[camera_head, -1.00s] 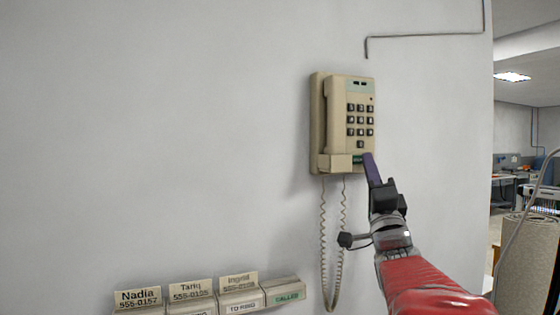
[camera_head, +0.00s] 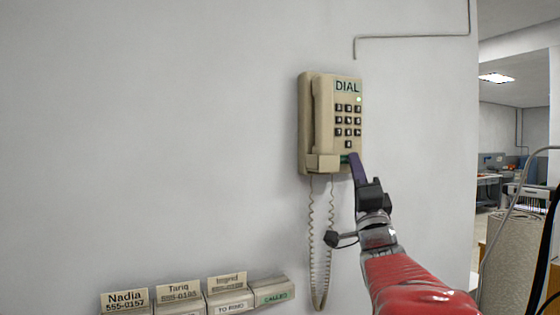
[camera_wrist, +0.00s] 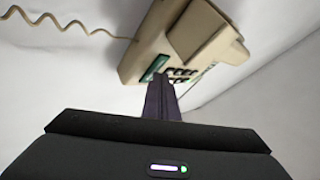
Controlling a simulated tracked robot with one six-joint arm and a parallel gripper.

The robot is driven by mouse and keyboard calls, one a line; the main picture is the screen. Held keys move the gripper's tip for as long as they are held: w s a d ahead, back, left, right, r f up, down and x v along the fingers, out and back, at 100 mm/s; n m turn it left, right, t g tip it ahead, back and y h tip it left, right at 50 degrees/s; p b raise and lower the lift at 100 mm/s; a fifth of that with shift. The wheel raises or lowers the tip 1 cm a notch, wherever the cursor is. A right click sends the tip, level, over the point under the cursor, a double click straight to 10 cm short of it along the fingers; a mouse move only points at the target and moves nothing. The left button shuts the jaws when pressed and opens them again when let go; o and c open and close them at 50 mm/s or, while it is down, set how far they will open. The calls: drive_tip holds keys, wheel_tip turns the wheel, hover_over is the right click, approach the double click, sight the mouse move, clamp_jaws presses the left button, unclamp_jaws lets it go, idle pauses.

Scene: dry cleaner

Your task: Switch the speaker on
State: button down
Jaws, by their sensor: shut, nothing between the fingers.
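A beige wall phone (camera_head: 311,120) hangs on the wall, its handset in place on the left side. Its display (camera_head: 347,87) reads DIAL and a small light (camera_head: 359,99) below it is lit yellow-green. A green key (camera_head: 346,159) sits at the phone's bottom edge, partly hidden by my fingers. It also shows in the wrist view (camera_wrist: 156,67). My gripper (camera_head: 353,157) is shut and empty, its purple fingertips at the phone's lower right beside the green key. In the wrist view my fingertips (camera_wrist: 160,84) reach the phone's edge; I cannot tell if they touch.
Name cards on small boxes (camera_head: 124,301) stand in a row at lower left, reading Nadia, Tariq and Ingrid. One box is labelled CALLED (camera_head: 272,293). The coiled cord (camera_head: 318,250) hangs below the phone. A room with shelves opens at right, past the wall's edge.

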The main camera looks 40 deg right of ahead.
drive_tip(key=shift+s+a, duration=0.15)
drive_tip(key=shift+s, duration=0.55)
drive_tip(key=s, duration=0.2)
drive_tip(key=s+a, duration=0.1)
drive_tip(key=s, duration=0.2)
idle(0.5)
drive_tip(key=shift+w+f, duration=0.1)
drive_tip(key=shift+w, duration=0.05)
idle(0.3)
